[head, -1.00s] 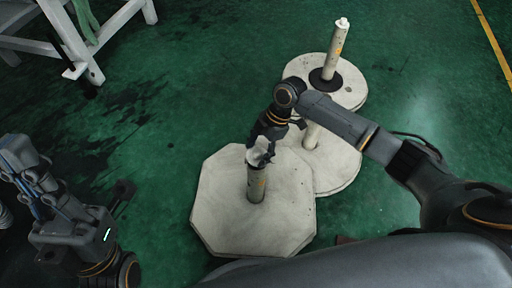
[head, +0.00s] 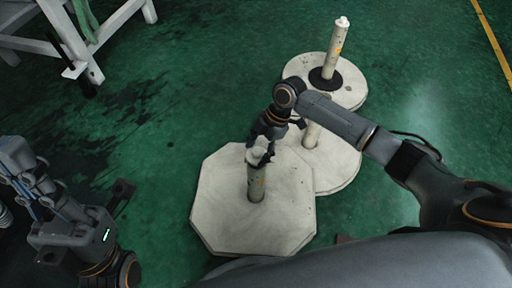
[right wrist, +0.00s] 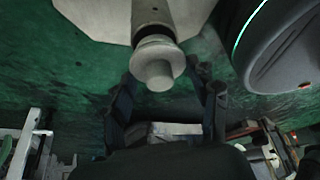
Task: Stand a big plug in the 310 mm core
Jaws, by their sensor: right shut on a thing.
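A pale core (head: 256,183) stands upright on an octagonal cream base. A big plug (right wrist: 158,62), pale with a wide rim and a round knob, sits at the core's top end and lines up with it in the right wrist view. How deep it sits cannot be told. My right gripper (head: 262,158) is at the core's top, with its fingers on either side of the plug; it is shut on the plug, though contact is hard to see. My left gripper (head: 123,192) is low at the left, away from the core; its jaw state is unclear.
The octagonal base (head: 215,205) lies on the green floor. Behind it a round base (head: 338,170) carries another core (head: 312,135), partly hidden by my right arm. A farther round base (head: 350,95) bears a taller core (head: 336,45). A white frame (head: 60,35) stands at upper left.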

